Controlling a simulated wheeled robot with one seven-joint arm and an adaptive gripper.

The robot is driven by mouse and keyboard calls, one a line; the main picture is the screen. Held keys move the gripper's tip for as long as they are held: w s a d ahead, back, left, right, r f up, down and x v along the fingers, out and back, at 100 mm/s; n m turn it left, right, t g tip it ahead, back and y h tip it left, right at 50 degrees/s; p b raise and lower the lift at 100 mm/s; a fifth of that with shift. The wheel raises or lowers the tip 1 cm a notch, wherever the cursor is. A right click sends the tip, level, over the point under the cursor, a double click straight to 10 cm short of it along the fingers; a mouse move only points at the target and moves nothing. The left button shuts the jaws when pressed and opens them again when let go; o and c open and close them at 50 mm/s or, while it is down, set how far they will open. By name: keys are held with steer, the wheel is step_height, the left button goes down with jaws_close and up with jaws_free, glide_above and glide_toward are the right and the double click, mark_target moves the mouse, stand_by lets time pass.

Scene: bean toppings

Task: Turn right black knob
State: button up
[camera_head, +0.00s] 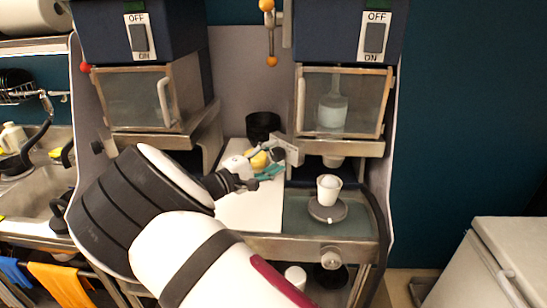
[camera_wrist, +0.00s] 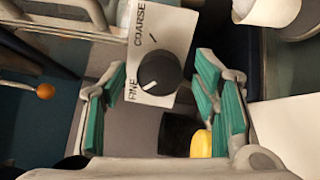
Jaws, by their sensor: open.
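The right black knob (camera_wrist: 160,72) is round and sits on a white plate (camera_wrist: 172,38) marked COARSE and FINE. Its white pointer mark is on the lower left side, toward the word FINE. My gripper (camera_wrist: 162,78) is open and empty, its teal-padded fingers standing to either side of the knob in the wrist view. I cannot tell how far the fingertips are from the knob in depth. In the head view my gripper (camera_head: 270,160) is beside the white plate (camera_head: 292,150) at the right machine; the knob is hard to make out there.
The right machine (camera_head: 344,38) has a clear-fronted box (camera_head: 343,102) above a white cup (camera_head: 329,187) on a round scale (camera_head: 327,211). A black container (camera_head: 263,127) and a yellow object (camera_head: 258,159) are behind my gripper. The left machine (camera_head: 140,30) and sink (camera_head: 37,190) are further left.

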steer(key=v, duration=1.1)
steer(key=shift+s, duration=0.15)
steer(key=shift+a, duration=0.1)
steer(key=s+d+r+m+g+y, duration=0.2)
steer(key=d+g, duration=0.1)
steer(key=d, duration=0.5)
steer(key=s+d+r+m+g+y+b, duration=0.15)
steer(key=d+g, duration=0.25)
steer(key=d, duration=0.4)
steer(key=s+d+r+m+g+y+p, duration=0.1)
steer(key=s+d+m+g+y, duration=0.15)
steer(key=d, duration=0.55)
steer(key=s+d+r+m+y, duration=0.1)
steer(key=s+d+r+y, duration=0.1)
steer(key=s, duration=0.5)
steer(key=s+d+r+m+t+y+b, duration=0.1)
steer(key=s+d+r+m+y, duration=0.1)
steer(key=s, duration=0.5)
steer(key=s+d+r+m+t+y+b, duration=0.1)
steer(key=s+d+r+y, duration=0.1)
steer(key=s, duration=0.5)
steer(key=shift+s+m+y, duration=0.3)
steer(key=shift+y, duration=0.5)
